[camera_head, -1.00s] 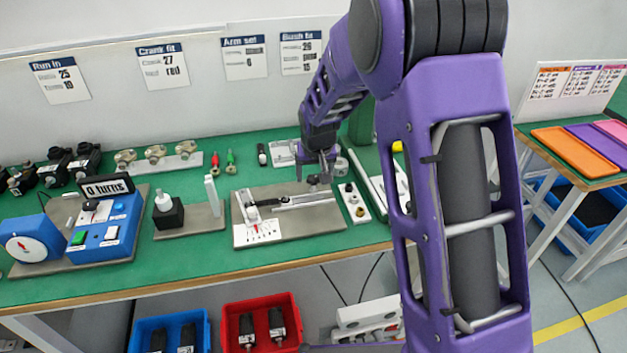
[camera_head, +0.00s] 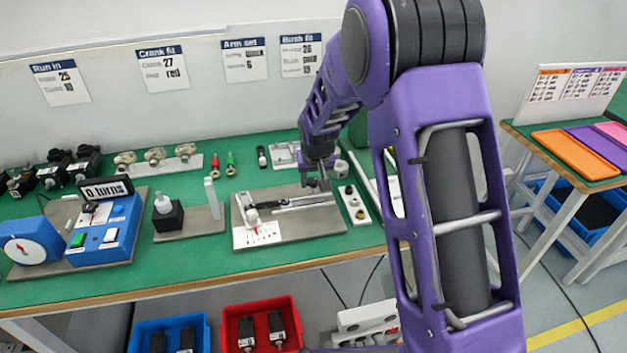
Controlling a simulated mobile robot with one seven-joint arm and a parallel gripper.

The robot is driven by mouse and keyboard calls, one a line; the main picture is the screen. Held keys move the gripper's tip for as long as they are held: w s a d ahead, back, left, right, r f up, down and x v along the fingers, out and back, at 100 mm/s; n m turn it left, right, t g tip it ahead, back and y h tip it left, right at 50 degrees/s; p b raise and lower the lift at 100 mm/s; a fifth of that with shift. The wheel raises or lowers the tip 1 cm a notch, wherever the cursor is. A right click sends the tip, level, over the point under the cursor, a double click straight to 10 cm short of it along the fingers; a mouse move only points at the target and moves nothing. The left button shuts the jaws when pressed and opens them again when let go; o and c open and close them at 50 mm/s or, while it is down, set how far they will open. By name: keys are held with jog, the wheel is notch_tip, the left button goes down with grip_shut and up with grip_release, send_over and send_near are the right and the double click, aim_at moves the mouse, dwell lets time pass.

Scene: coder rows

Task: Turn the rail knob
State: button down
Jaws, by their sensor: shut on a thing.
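The rail fixture is a grey plate (camera_head: 300,228) on the green bench, carrying a silver rail (camera_head: 305,203). The small dark rail knob (camera_head: 312,183) is at the rail's right end, partly hidden by the fingers. My gripper (camera_head: 318,183) comes down from above and is shut on the knob.
A white strip with round parts (camera_head: 353,203) stands close right of the plate. A grey stand with a white upright (camera_head: 212,198) and a blue box with a "0 turns" display (camera_head: 105,235) are left. Red and blue bins (camera_head: 262,310) sit below the bench.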

jog(key=shift+d+n+y, duration=0.15)
jog(key=shift+n+y, duration=0.25)
jog(key=shift+n, duration=0.6)
jog(key=shift+n+p, duration=0.3)
jog(key=shift+n, duration=0.2)
jog(key=shift+f, duration=0.1)
jog(key=shift+c, duration=1.9)
grip_release()
jog(key=shift+r, duration=0.2)
jog(key=p+v, duration=0.2)
jog(key=v, duration=1.5)
